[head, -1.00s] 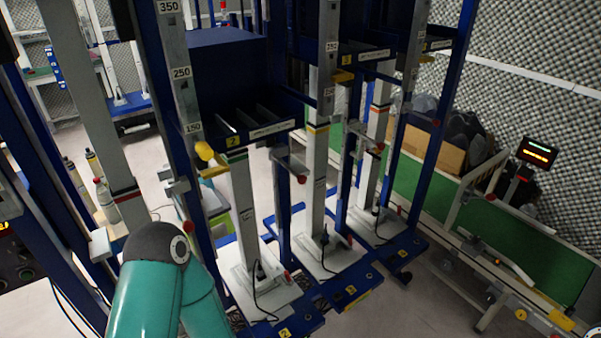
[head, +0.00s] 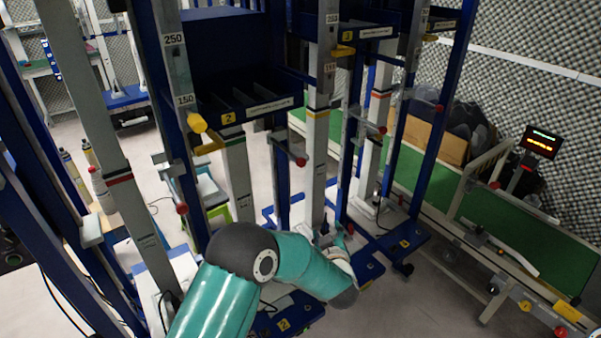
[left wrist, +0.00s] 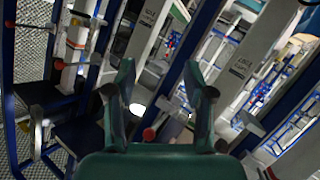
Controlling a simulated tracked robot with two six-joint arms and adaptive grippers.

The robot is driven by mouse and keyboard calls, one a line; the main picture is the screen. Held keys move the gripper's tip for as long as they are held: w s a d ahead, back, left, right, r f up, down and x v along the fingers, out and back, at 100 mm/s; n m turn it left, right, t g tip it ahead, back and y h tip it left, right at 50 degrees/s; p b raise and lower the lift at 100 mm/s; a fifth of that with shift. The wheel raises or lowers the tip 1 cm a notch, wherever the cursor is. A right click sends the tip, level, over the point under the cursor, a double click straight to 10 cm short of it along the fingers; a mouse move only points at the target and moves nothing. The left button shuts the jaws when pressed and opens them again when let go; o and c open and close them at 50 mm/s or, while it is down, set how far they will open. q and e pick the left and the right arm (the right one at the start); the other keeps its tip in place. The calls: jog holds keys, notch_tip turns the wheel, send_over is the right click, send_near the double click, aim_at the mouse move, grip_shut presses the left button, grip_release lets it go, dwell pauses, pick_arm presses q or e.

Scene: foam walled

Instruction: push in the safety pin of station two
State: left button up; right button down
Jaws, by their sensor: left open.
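Station two is the blue-and-grey upright frame with a yellow 2 label (head: 228,117) on its blue carriage. A yellow knob (head: 197,123) sits on its left post, above a yellow bracket (head: 209,146). A red ball knob (head: 182,209) is lower on that side; I cannot tell which knob is the safety pin. My left arm crosses in front of the station's base. My left gripper (left wrist: 160,78) is open and empty in the left wrist view. A red ball (left wrist: 149,134) shows between its finger bases; whether it touches is unclear. My right gripper is out of view.
More similar stations stand to the right, with red knobs (head: 301,162) on side brackets. A green conveyor (head: 515,235) and a lit display (head: 541,142) are at the right. Grey posts crowd the left. Some floor is clear at lower right.

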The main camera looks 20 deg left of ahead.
pick_arm(q)
notch_tip(320, 180, up, 11)
jog(key=d+n+y+b, duration=0.2)
jog(key=n+y, duration=0.4)
jog(key=n+g+y, duration=0.3)
jog(key=n, duration=0.2)
send_near(303, 164)
jog(key=p+x, duration=0.3)
jog(key=x, duration=0.8)
jog(key=shift+w+f+p, duration=0.1)
jog(key=shift+p, duration=0.3)
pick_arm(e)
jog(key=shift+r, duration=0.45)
pick_arm(q)
jog(key=shift+c, duration=0.3)
grip_shut()
